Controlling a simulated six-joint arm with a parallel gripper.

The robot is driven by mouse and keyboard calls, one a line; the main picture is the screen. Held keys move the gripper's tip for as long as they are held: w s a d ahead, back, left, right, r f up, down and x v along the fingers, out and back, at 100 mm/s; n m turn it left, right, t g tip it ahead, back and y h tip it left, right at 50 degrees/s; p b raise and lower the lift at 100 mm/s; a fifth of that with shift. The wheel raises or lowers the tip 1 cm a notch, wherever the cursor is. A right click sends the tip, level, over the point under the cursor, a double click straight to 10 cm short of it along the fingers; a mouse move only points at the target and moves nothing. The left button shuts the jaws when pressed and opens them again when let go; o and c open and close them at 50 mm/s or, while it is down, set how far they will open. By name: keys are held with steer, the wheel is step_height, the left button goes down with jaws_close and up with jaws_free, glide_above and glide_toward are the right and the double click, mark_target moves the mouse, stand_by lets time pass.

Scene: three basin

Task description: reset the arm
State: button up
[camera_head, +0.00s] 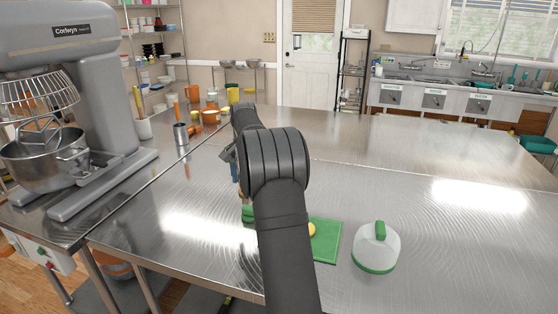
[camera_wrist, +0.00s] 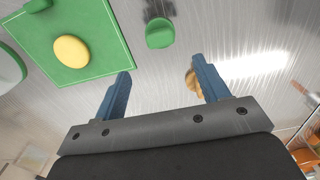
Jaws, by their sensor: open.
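My gripper (camera_wrist: 161,66) shows two blue fingers spread apart in the wrist view, with nothing held between them. In the head view my dark arm hides most of it, and only a bit of blue finger shows left of the arm. Metal tabletop lies below the fingers. A brown item (camera_wrist: 192,82) shows beside the right finger, partly hidden by it.
A green board (camera_head: 328,242) carries a yellow round item (camera_wrist: 72,50). A green-topped item (camera_wrist: 160,33) lies beside the board. A white container with green trim (camera_head: 377,250) stands right of it. A large mixer (camera_head: 103,100) stands at left. The right tabletop is clear.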

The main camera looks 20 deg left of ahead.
step_height(320, 180, down, 12)
steer(key=shift+f, duration=0.1)
step_height(320, 180, up, 3)
steer(key=shift+f, duration=0.15)
steer(key=shift+r, duration=0.7)
